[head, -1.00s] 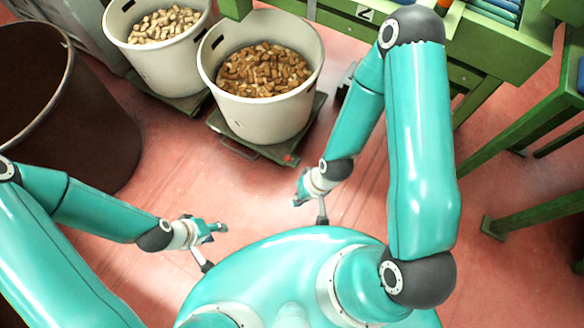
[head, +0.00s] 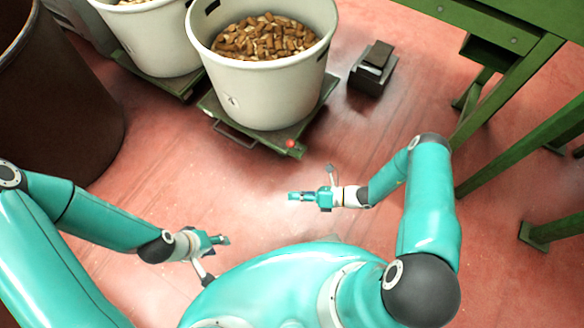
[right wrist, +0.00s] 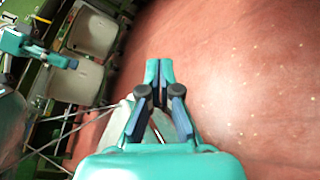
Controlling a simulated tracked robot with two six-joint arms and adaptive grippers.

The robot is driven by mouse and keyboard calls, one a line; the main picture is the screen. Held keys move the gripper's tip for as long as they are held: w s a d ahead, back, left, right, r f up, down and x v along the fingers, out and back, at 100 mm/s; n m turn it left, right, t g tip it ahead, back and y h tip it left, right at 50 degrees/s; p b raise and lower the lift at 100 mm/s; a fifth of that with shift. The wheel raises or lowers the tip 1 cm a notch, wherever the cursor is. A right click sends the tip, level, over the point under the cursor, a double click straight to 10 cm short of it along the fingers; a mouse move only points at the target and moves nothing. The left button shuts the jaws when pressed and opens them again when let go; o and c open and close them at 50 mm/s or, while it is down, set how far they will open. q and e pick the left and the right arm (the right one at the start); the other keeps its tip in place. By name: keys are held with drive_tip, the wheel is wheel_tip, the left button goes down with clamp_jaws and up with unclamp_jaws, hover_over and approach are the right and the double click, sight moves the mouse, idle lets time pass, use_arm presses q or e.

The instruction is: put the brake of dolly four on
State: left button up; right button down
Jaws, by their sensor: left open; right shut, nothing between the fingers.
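A green dolly (head: 210,105) carries a white bin (head: 262,88) of brown corks; I cannot read a number on it. A red knob (head: 291,144) sits at its near right corner, with a metal handle bar (head: 233,136) along its near edge. I cannot tell how the brake is set. My right gripper (head: 290,197) is shut and empty, pointing left, below the knob in the picture and apart from it. Its shut fingers also show in the right wrist view (right wrist: 159,66). My left gripper (head: 227,240) is open and empty, further to the left.
A second dolly (head: 160,78) with a white bin (head: 150,40) stands to the left. A big brown drum (head: 60,110) is at far left. A black pedal-like box (head: 372,70) lies on the floor to the right, near a green bench (head: 500,30). The red floor before the dollies is clear.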

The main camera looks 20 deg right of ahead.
use_arm(q)
wheel_tip(320, 180, down, 5)
drive_tip(key=b, duration=0.3)
drive_tip(key=shift+f, duration=0.2)
use_arm(e)
drive_tip(key=w+d+f+m+t+h, duration=0.3)
drive_tip(key=w+d+f+m+t, duration=0.2)
drive_tip(key=d+m+t, duration=0.3)
drive_tip(key=shift+d+f+h, duration=0.4)
drive_tip(key=shift+d+f, duration=0.05)
drive_tip(key=shift+f, duration=0.2)
drive_tip(key=shift+w, duration=0.15)
use_arm(q)
drive_tip(key=shift+f+b, duration=1)
drive_tip(key=shift+b, duration=0.15)
use_arm(e)
drive_tip(key=w+a+r, duration=0.2)
drive_tip(key=w+a, duration=0.1)
drive_tip(key=w, duration=0.7)
drive_tip(key=shift+w+a, duration=0.3)
drive_tip(key=shift+w, duration=0.05)
